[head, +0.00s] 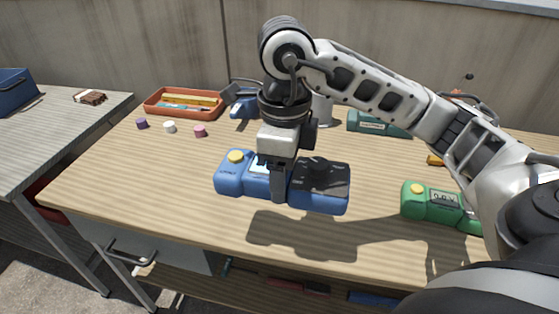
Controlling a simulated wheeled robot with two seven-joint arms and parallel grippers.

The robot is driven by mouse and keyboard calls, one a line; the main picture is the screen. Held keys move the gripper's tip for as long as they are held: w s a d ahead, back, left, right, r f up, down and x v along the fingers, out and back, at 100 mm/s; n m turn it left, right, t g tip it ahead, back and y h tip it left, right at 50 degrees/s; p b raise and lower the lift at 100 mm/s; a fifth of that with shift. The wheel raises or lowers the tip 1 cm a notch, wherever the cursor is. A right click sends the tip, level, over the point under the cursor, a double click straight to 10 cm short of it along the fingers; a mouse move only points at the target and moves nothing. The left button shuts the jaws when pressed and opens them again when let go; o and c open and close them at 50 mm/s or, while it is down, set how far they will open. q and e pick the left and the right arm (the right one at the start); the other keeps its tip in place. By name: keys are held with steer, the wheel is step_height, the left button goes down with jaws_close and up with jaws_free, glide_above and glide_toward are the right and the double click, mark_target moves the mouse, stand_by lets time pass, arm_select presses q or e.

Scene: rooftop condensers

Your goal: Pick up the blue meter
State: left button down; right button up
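The blue meter (231,182) has a yellow button on its left end and a dark panel with a knob on its right end. My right gripper (279,182) comes down over its middle from above. One finger lies against the meter's near side; the far finger is hidden. The gripper looks shut on the meter. A shadow falls on the wooden table (170,205) below and to the right, set off from the meter, so it appears held above the top. My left gripper is not in view.
A green meter (435,205) lies at the right, partly behind my arm. An orange tray (185,103) with tools, a blue object (245,106) and a teal case (376,125) stand at the back. Purple, white and pink small pieces (170,127) lie near the tray. The front left table is clear.

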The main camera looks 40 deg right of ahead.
steer(key=shift+s+r+p, duration=0.2)
steer(key=shift+r+p, duration=0.95)
steer(key=shift+r, duration=0.5)
